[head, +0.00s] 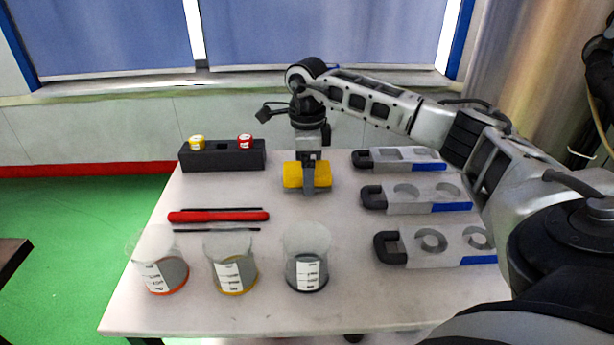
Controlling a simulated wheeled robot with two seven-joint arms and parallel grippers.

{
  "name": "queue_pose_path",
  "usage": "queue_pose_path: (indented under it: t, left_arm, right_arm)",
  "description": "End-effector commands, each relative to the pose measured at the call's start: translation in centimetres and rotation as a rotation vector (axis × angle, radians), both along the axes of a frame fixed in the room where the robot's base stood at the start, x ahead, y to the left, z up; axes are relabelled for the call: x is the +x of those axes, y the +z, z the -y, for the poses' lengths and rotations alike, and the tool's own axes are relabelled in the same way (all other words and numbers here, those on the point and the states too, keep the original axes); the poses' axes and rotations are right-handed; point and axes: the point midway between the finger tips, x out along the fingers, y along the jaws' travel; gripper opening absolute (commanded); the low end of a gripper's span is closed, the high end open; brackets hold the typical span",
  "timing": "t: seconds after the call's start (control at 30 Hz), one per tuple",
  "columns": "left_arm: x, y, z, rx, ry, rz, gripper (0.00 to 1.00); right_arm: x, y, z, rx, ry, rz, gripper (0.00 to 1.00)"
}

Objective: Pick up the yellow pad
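The yellow pad (292,175) is at the back middle of the white table. My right gripper (309,180) reaches in from the right and points down at the pad. One grey finger crosses in front of the pad's middle, and its tip reaches just below the pad's lower edge. The other finger is hidden, so I cannot tell whether the gripper is closed on the pad. I also cannot tell whether the pad touches the table. My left gripper is not in view.
A dark block (222,158) with a yellow-capped (197,142) and a red-capped piece (245,141) stands back left. A red tool (218,216) lies between thin black rods. Three beakers (306,272) stand in front. Grey moulds (415,197) line the right. The table's middle is clear.

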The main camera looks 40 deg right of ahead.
Motion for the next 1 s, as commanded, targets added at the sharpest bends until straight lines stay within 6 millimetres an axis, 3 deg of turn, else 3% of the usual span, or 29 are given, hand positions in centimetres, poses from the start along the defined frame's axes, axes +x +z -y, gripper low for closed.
queue_pose_path:
  t: [0.27,0.43,0.5,0.77,1.0]
  left_arm:
    - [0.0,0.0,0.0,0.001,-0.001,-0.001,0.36]
    - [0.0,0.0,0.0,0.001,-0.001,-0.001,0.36]
    - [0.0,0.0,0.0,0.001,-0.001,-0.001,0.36]
    - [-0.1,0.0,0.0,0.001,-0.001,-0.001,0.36]
    - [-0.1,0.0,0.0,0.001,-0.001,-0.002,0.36]
  right_arm:
    - [0.0,-0.3,0.0,0.001,0.001,0.001,0.82]
    - [0.0,-0.3,0.0,0.001,0.001,0.001,0.35]
    - [0.0,-0.2,0.0,0.001,0.001,0.001,0.31]
    - [0.0,-0.1,0.0,0.001,0.001,0.002,0.31]
    - [0.1,2.0,0.0,0.002,0.001,0.004,0.31]
